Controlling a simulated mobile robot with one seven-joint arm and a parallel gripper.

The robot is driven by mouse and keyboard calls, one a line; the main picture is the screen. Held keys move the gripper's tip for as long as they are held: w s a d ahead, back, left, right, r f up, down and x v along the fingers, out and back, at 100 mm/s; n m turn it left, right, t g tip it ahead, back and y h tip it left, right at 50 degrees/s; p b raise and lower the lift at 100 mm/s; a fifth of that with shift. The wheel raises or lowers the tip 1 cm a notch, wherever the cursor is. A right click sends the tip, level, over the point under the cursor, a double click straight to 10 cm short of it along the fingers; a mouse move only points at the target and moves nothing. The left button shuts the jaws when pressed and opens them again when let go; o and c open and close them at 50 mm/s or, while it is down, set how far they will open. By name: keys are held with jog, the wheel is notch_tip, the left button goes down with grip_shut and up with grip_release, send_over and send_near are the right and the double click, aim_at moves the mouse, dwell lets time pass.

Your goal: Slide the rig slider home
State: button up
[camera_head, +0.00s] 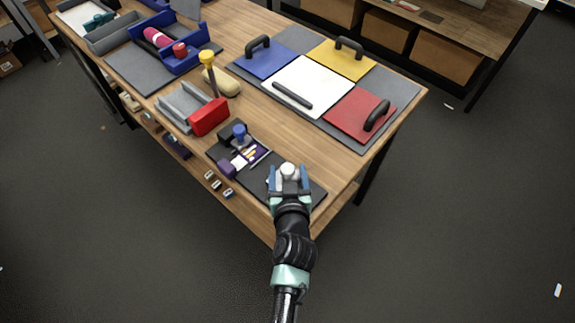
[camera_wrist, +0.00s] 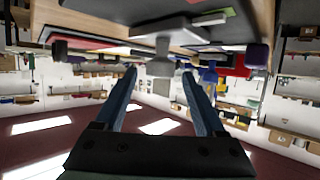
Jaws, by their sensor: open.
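My gripper (camera_head: 288,182) is at the near corner of the wooden table, over a dark mat (camera_head: 316,192). Its two blue fingers are apart. A white-grey knobbed piece (camera_head: 288,170) stands between or just beyond the fingertips; in the wrist view this grey piece (camera_wrist: 160,66) shows between the finger ends, with no clear contact. To its left is a small dark rig (camera_head: 258,152) with a blue knob (camera_head: 240,132), pale strips and a purple block (camera_head: 229,169). I cannot tell for certain which piece is the rig slider.
A red block (camera_head: 209,117) and grey channel (camera_head: 178,105) stand behind the rig. Bare wood separates board and rig.

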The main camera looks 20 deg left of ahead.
jog(key=shift+x, duration=1.1)
grip_shut()
dwell(0.8)
